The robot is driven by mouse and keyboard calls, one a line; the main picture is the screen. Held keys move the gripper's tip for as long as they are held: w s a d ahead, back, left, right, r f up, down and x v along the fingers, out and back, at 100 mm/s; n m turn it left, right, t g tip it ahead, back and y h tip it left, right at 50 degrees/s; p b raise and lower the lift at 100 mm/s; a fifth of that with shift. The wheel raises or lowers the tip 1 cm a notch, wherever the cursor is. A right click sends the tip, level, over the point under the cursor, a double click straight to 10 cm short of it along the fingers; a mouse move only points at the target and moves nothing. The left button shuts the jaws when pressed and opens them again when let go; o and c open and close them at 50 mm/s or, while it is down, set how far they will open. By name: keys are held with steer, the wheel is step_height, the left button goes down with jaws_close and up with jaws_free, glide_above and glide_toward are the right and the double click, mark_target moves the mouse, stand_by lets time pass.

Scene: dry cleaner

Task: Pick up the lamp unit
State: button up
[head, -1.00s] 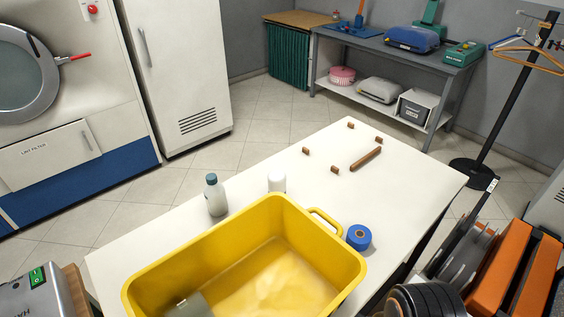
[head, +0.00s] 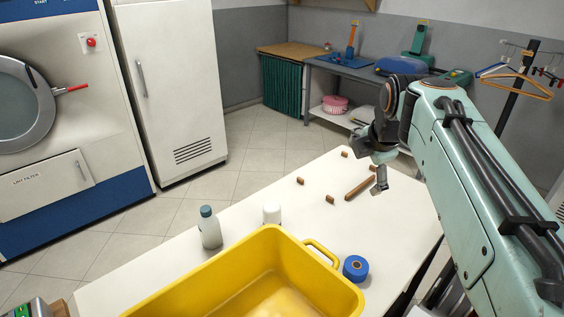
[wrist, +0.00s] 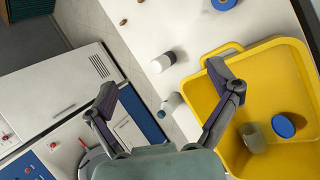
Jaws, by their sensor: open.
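I cannot tell for sure which object is the lamp unit. A white cylinder (head: 271,214) stands on the white table (head: 150,278) behind a yellow bin; in the wrist view it shows a dark end (wrist: 162,62). A pale bottle with a blue-grey cap (head: 210,228) stands to its left, and in the wrist view the bottle (wrist: 171,102) lies beyond the spread fingers. My gripper (head: 376,170) is open and empty above the table's far right part. In the wrist view its fingers (wrist: 162,78) are wide apart, touching nothing.
The yellow bin (head: 240,288) fills the table's near part; a grey-green cylinder (wrist: 254,140) and a blue disc (wrist: 283,126) are inside. A blue tape roll (head: 355,268) sits beside it. Small brown blocks (head: 330,199) and a brown bar (head: 360,187) lie at the far end.

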steer(key=w+a+f+n+h, duration=0.1)
steer(key=w+a+f+n, duration=0.1)
steer(key=w, duration=0.3)
steer(key=w+a+f+n, duration=0.2)
steer(key=w+n, duration=0.1)
steer(key=w, duration=0.3)
steer(key=n+h, duration=0.1)
steer(key=n, duration=0.2)
glide_above(268, 212)
steer(key=d, duration=0.4)
step_height(268, 212, down, 13)
steer(key=shift+n+g, duration=0.4)
steer(key=shift+n, duration=0.4)
steer(key=a+f, duration=0.1)
steer(key=f, duration=0.1)
steer(key=s+a+f, duration=0.1)
steer(key=a+f, duration=0.1)
steer(key=f, duration=0.1)
steer(key=a+f, duration=0.1)
steer(key=f, duration=0.2)
steer(key=shift+s+a, duration=0.3)
steer(key=shift+s, duration=0.1)
steer(key=shift+w+f, duration=0.15)
steer(key=shift+f, duration=0.15)
steer(key=x, duration=0.5)
steer(key=shift+w+d+f, duration=0.15)
steer(key=shift+w+f, duration=0.05)
steer(key=shift+f, duration=0.05)
steer(key=c, duration=1.3)
